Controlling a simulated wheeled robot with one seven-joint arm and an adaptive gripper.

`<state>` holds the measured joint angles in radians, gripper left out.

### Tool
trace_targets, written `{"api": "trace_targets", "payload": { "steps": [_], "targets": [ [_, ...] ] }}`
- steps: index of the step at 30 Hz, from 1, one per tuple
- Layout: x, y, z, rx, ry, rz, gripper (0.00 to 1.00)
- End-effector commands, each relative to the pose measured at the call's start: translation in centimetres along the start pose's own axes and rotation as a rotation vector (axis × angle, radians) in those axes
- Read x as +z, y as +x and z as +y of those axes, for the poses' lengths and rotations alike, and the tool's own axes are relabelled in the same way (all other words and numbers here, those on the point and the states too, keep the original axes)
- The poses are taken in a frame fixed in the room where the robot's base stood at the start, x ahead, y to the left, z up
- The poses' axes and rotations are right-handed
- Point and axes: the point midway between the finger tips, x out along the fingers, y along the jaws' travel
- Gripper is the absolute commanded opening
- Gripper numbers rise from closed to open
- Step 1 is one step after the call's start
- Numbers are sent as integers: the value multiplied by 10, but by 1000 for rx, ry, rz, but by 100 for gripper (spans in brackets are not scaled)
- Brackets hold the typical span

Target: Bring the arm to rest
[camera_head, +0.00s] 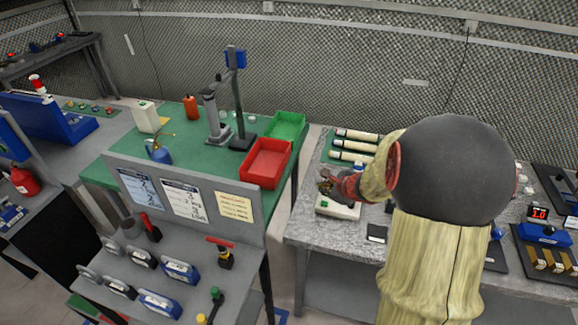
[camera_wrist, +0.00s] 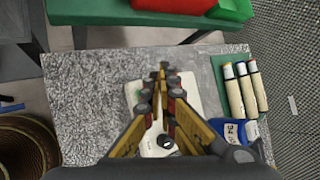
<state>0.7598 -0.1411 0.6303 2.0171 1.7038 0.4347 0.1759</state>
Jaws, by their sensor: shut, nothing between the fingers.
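My gripper (camera_head: 326,185) is at the end of my arm, which reaches in from the right over the grey speckled table (camera_head: 308,226) in the head view. In the wrist view my gripper (camera_wrist: 163,72) points over the table, and its yellow and dark fingers come together at the tips with nothing between them. A white flat device (camera_head: 338,210) lies on the table below the fingers. It also shows in the wrist view (camera_wrist: 192,95), partly hidden by the fingers. I cannot tell the exact height of the fingertips above it.
Several cream cylinders (camera_head: 353,145) lie on a green mat behind my gripper. A green-topped bench with a red bin (camera_head: 268,160) and a green bin (camera_head: 287,126) stands to the left, across a gap. Devices on black mats (camera_head: 548,236) lie at the right.

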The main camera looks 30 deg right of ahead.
Motion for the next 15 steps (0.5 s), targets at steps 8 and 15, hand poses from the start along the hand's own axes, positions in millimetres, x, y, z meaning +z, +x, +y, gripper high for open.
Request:
{"api": "trace_targets", "payload": {
  "steps": [8, 15],
  "targets": [
    [6, 0, 4, 15, -42, -24, 0],
    [27, -25, 70, 209, -418, -123, 0]
  ]
}}
